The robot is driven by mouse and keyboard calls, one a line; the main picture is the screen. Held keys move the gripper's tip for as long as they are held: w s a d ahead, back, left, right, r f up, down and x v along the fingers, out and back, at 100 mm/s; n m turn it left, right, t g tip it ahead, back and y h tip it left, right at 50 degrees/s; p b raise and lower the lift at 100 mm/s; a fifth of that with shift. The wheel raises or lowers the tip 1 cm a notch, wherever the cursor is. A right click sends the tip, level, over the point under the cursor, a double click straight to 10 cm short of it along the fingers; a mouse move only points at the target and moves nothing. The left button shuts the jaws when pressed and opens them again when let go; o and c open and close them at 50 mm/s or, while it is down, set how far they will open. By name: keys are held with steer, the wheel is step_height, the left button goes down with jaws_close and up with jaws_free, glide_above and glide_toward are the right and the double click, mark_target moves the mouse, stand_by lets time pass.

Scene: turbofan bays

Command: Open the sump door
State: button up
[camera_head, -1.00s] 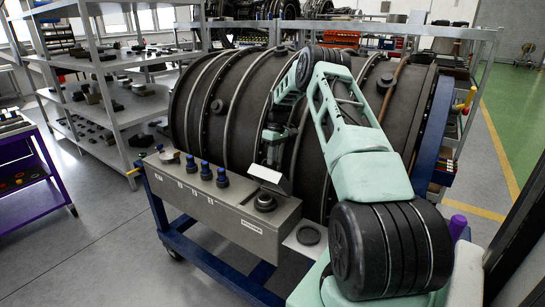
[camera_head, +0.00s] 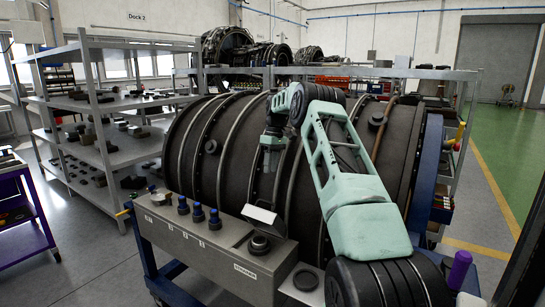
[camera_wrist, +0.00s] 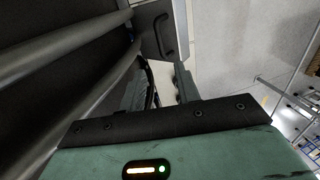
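The sump door appears to be the small pale flap (camera_head: 264,218) on top of the grey box in front of the dark engine casing. It stands tilted up, above a round black fitting (camera_head: 259,245). In the wrist view, a flat grey panel with a black bar handle (camera_wrist: 165,36) lies beyond the fingers; it seems to be the same door. My gripper (camera_head: 269,168) hangs above the flap, apart from it, close to the casing. In the wrist view my gripper (camera_wrist: 160,88) shows two separated fingers with nothing held between them.
The engine casing (camera_head: 230,150) fills the space behind the flap. Blue-topped knobs (camera_head: 198,213) stand left of it on the grey box (camera_head: 195,240). A round black cap (camera_head: 306,280) lies to the right. Metal shelves (camera_head: 115,150) stand at left; green floor lies at right.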

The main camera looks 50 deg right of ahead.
steer(key=shift+v, duration=2.55)
steer(key=shift+a+f, duration=0.1)
steer(key=shift+a, duration=0.05)
jaws_close()
steer(key=n+h+b, duration=0.6)
steer(key=n+h, duration=0.2)
steer(key=n, duration=1)
glide_above(257, 218)
steer(key=shift+t, duration=0.3)
step_height(257, 218, down, 14)
steer(key=shift+r, duration=0.1)
steer(key=d, duration=0.1)
steer(key=d+f+p, duration=0.1)
steer(key=d, duration=0.1)
steer(key=shift+w+d+f, duration=0.1)
steer(key=shift+w+f, duration=0.05)
steer(key=shift+f, duration=0.05)
steer(key=shift+d+f+p, duration=0.25)
steer(key=shift+d+p, duration=0.1)
steer(key=shift+d, duration=0.15)
